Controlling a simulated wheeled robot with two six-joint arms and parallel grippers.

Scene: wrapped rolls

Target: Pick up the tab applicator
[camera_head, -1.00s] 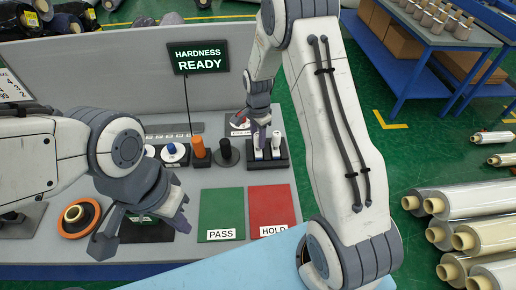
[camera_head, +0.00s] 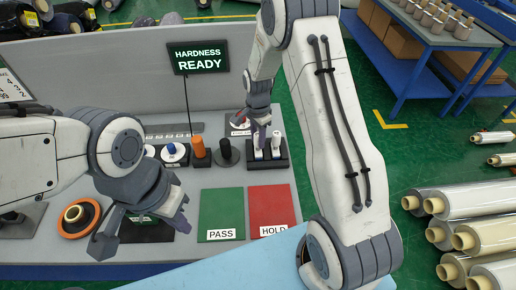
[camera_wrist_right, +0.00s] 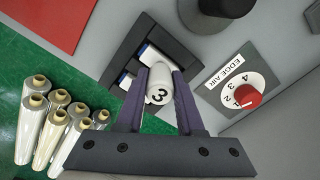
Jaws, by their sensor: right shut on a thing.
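The tab applicator seems to be the white cylinder with a black 3 on its end, between my right fingers in the right wrist view (camera_wrist_right: 159,93). My right gripper (camera_wrist_right: 160,78) is shut on it. It stands at a dark holder (camera_wrist_right: 128,72), where other white and blue pieces show beside it. In the head view my right gripper (camera_head: 262,140) points down at the same holder (camera_head: 283,160), and the fingers partly hide the cylinder. My left gripper (camera_head: 143,232) is open and empty over the left part of the bench, near a dark pad.
A green PASS mat (camera_head: 222,212) and a red HOLD mat (camera_head: 268,208) lie in front of the holder. Nearby are a dark knob (camera_head: 227,152), an orange cylinder (camera_head: 199,148) and an EDGE AIR dial (camera_wrist_right: 240,97). An orange ring (camera_head: 82,232) lies left.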

